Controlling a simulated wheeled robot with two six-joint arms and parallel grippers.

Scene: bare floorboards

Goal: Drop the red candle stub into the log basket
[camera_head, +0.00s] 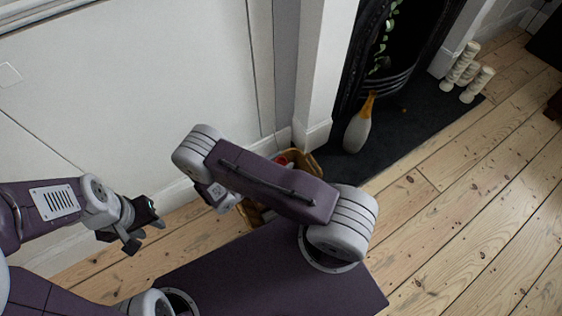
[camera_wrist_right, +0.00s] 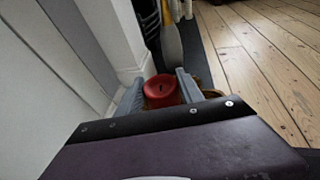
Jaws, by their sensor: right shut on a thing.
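The red candle stub (camera_wrist_right: 161,91) is held between the two grey fingers of my right gripper (camera_wrist_right: 160,94) in the right wrist view. In the head view only a small red part of the stub (camera_head: 282,160) shows past my right arm, which hides the right gripper. The log basket (camera_head: 306,158) is woven and brown, on the floor behind that arm, mostly hidden. Its rim shows beyond the stub in the right wrist view (camera_wrist_right: 210,92). The stub overlaps the basket in both views; its height above it is unclear. My left gripper (camera_head: 145,235) is open and empty, left of the basket.
A white wall and pillar (camera_head: 318,75) stand close behind the basket. A dark hearth (camera_head: 410,125) holds a grey-white vase with an orange neck (camera_head: 359,125) and several pale candle-like pillars (camera_head: 466,70). Bare floorboards (camera_head: 470,205) lie free at the right.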

